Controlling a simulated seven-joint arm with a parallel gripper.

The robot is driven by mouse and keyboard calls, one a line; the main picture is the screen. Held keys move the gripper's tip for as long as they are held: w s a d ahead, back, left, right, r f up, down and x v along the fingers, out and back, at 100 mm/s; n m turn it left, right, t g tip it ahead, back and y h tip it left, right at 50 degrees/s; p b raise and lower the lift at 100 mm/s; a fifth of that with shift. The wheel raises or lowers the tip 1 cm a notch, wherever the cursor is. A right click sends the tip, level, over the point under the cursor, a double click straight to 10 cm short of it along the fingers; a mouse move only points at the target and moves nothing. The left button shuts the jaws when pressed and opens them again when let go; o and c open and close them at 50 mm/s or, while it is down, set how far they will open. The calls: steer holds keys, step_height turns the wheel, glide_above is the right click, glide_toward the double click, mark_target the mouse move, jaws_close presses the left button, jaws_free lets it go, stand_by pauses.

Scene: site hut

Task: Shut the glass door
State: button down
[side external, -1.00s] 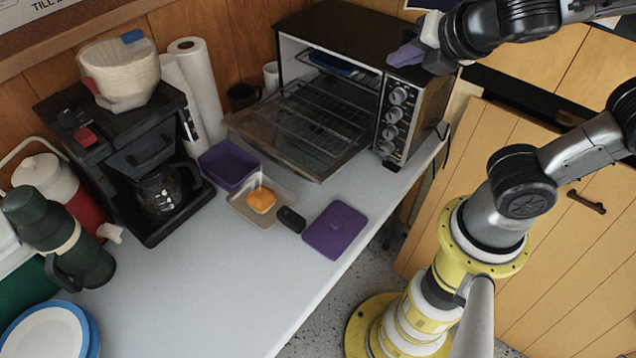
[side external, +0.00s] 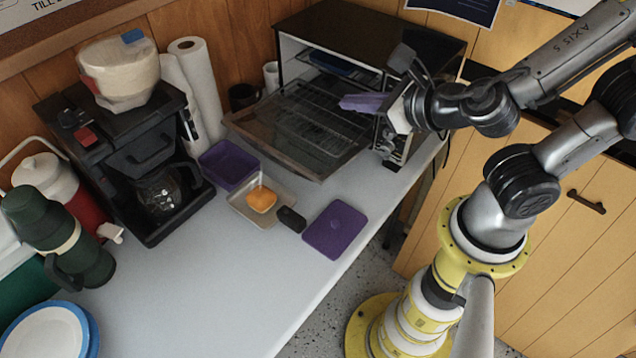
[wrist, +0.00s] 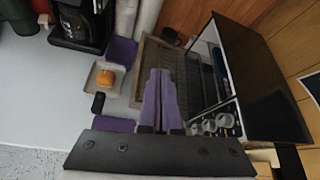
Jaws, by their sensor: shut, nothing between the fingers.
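The toaster oven (side external: 350,30) stands at the back of the counter, and it also shows in the wrist view (wrist: 262,75). Its glass door (side external: 285,128) hangs open, folded down toward the front with wire racks visible behind it. In the wrist view the door (wrist: 152,62) lies beyond my fingers. My gripper (side external: 362,103) has purple fingers, shut and empty, in front of the oven's right side near the control knobs. In the wrist view the closed fingers (wrist: 160,95) point toward the door. I cannot tell whether they touch it.
A purple container (side external: 228,165), a metal tray (side external: 247,207) with an orange-brown food item (side external: 261,199), and a purple lid (side external: 336,230) lie in front of the door. A coffee maker (side external: 150,150) stands left.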

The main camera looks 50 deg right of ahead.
glide_toward(318, 194)
step_height(318, 194, up, 4)
steer(key=shift+f, duration=0.1)
steer(key=shift+x, duration=5)
steer(key=shift+r, duration=0.9)
steer(key=d+r, duration=0.1)
steer(key=r, duration=0.2)
steer(key=d+r, duration=0.1)
steer(key=r, duration=0.5)
steer(key=shift+d, duration=0.4)
steer(key=shift+d+r, duration=0.45)
steer(key=shift+r, duration=0.2)
steer(key=shift+d+r, duration=0.4)
steer(key=shift+r, duration=0.2)
steer(key=shift+r, duration=0.1)
